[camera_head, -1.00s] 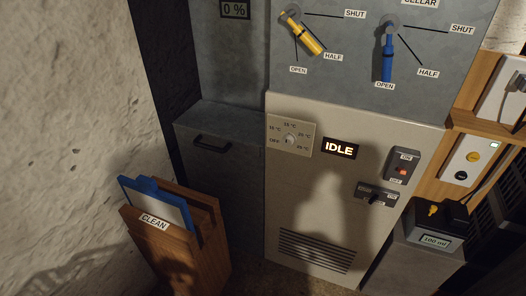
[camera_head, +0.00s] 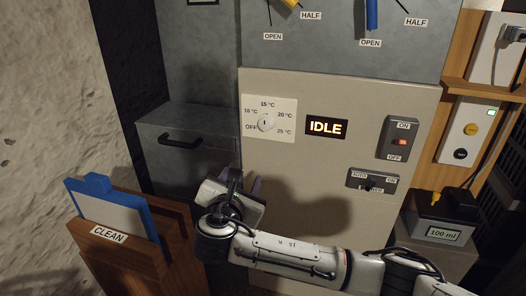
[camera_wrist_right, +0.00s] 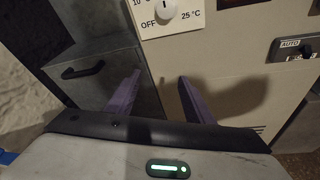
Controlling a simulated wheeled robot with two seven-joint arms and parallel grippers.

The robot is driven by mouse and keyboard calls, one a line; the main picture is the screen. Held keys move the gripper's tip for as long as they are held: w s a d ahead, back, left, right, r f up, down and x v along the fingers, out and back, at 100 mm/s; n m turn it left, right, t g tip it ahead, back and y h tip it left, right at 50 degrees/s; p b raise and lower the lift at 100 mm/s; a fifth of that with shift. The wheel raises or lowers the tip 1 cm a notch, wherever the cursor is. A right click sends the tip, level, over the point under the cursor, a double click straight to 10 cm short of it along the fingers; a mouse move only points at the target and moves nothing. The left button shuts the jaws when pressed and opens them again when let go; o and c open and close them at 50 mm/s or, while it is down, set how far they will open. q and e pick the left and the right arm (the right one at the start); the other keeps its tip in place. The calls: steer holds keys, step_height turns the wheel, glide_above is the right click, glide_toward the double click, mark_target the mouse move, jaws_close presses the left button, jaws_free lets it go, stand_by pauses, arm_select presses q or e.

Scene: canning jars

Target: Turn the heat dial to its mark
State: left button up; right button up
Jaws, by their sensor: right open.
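The heat dial (camera_head: 266,122) is a small round white knob on a pale plate marked OFF, then 10, 15, 20 and 25 °C. A short dark line shows on its face, too small to read its setting surely. In the right wrist view the dial (camera_wrist_right: 166,11) sits at the top edge, partly cut off. My right gripper (camera_head: 255,184) is below the dial, apart from it, in front of the pale panel. Its purple fingers (camera_wrist_right: 159,80) are spread and empty. My left gripper is not in view.
An IDLE display (camera_head: 326,127) is right of the dial. A red-lit ON/OFF switch (camera_head: 399,139) and an AUTO/ON switch (camera_head: 372,182) lie further right. A grey box with a black handle (camera_head: 180,141) is left. A wooden CLEAN holder (camera_head: 119,257) stands front left.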

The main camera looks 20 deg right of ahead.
mark_target(265, 126)
steer(key=w+d+r+n+t+h+b, duration=0.1)
steer(key=w+d+r+h+b, duration=0.2)
steer(key=r, duration=0.4)
steer(key=shift+h, duration=0.3)
steer(key=x, duration=0.8)
steer(key=shift+s+d+r, duration=0.1)
steer(key=shift+s+d, duration=0.15)
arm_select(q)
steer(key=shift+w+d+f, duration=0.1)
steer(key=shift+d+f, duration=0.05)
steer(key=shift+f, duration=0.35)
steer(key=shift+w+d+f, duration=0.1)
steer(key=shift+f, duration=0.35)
arm_select(e)
steer(key=shift+w+d, duration=0.2)
steer(key=shift+w, duration=0.15)
steer(key=shift+c, duration=0.5)
steer(key=c, duration=0.9)
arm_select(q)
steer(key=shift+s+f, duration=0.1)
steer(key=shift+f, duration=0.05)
arm_select(e)
steer(key=shift+c, duration=0.2)
